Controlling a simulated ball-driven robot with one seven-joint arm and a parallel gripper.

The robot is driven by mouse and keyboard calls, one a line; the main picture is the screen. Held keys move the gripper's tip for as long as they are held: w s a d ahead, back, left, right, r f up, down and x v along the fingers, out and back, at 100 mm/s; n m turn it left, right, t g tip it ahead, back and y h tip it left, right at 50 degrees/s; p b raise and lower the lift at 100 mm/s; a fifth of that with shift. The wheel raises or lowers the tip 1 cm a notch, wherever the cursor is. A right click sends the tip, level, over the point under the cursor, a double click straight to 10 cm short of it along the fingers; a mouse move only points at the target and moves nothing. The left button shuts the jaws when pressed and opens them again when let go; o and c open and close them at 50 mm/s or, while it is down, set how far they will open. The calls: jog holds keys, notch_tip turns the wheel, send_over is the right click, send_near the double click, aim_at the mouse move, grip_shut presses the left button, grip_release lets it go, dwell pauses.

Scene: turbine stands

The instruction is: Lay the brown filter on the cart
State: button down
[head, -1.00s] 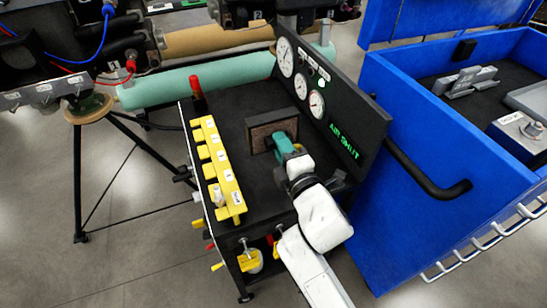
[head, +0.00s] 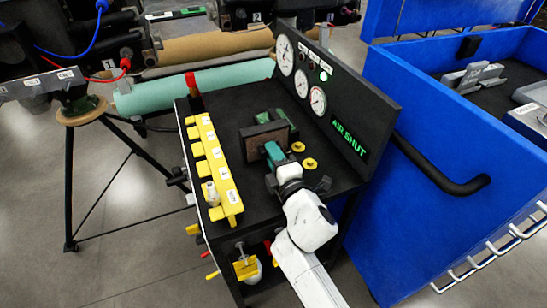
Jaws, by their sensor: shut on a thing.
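The brown filter (head: 258,138) is a flat block with a brown face and dark frame. It stands roughly upright over the black top of a gauge stand (head: 232,110). My gripper (head: 273,152), with teal fingers, is shut on its near right side. I cannot tell whether the filter's lower edge touches the top. A green part (head: 291,121) shows just behind the filter, partly hidden by it. The blue cart (head: 440,130) with a dark inner floor stands to the right, beyond the gauge panel.
The gauge panel (head: 350,105) with a lit AIR SHUT sign stands between the filter and the cart. Two yellow knobs (head: 309,163) lie right of my gripper. A yellow rack (head: 215,165) lines the stand's left edge. Grey parts (head: 475,76) occupy the cart.

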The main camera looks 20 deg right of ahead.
jog(key=shift+f, duration=0.15)
jog(key=c, duration=0.9)
grip_release()
jog(key=shift+c, duration=0.2)
jog(key=shift+s+r, duration=0.1)
jog(key=shift+r, duration=0.15)
jog(key=s, duration=1.2)
jog(key=shift+w, duration=0.1)
